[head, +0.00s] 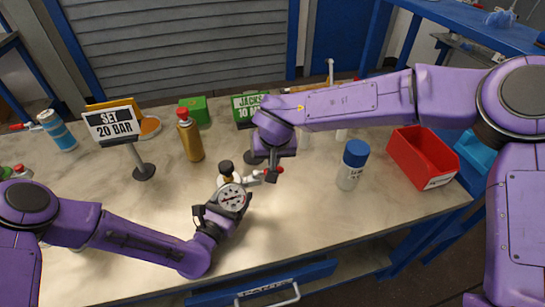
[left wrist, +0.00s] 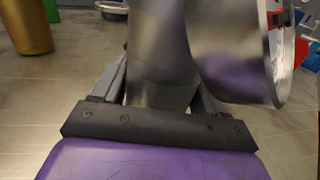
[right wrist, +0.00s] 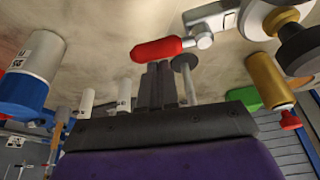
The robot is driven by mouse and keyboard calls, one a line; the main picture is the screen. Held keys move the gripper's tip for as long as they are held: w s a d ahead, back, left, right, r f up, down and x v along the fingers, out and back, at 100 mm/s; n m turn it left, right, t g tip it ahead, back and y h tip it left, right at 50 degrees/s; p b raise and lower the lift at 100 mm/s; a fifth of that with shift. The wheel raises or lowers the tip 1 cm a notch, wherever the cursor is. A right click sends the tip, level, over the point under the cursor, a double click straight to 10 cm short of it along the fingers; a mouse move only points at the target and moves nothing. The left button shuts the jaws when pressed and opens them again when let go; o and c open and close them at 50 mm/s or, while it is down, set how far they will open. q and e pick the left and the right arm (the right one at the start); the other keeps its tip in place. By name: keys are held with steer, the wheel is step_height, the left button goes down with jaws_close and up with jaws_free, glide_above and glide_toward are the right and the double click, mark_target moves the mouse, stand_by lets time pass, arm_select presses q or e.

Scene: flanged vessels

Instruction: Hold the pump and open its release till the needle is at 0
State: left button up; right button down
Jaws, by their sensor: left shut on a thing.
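The pump (head: 229,181) stands on the bench with a round white-faced gauge (head: 232,198) on its front and a dark knob on top. The gauge needle is too small to read surely. My left gripper (head: 207,215) is shut on the pump; in the left wrist view its grey metal body (left wrist: 160,60) sits between the fingers, beside the gauge's rounded metal case (left wrist: 240,45). The red-handled release lever (right wrist: 157,50) sticks out from the pump's right side. My right gripper (right wrist: 160,85) has its fingers together, with the tips right at the red handle; contact is unclear.
A sign reading "SET 20 BAR" (head: 111,123) stands at the left. A gold bottle with red cap (head: 190,138), a green "JACKS 10 BAR" sign (head: 248,104), a blue-capped white bottle (head: 352,166) and a red bin (head: 424,158) surround the pump. The bench front is mostly clear.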

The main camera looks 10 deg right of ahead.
steer(key=shift+s+d+m+h, duration=0.1)
steer(key=shift+s+m+h, duration=0.3)
steer(key=shift+m, duration=0.7)
steer(key=shift+s+m, duration=0.6)
steer(key=s+a+m+g+h, duration=0.1)
steer(key=m, duration=0.3)
steer(key=s+m+g+h, duration=0.1)
steer(key=s+m, duration=0.1)
steer(key=m, duration=0.1)
steer(key=s+a+m+g, duration=0.1)
steer(key=m, duration=0.3)
steer(key=shift+s+a+m+h, duration=0.2)
steer(key=shift+a+m+h, duration=0.1)
steer(key=shift+a+h, duration=0.1)
steer(key=shift+a, duration=0.1)
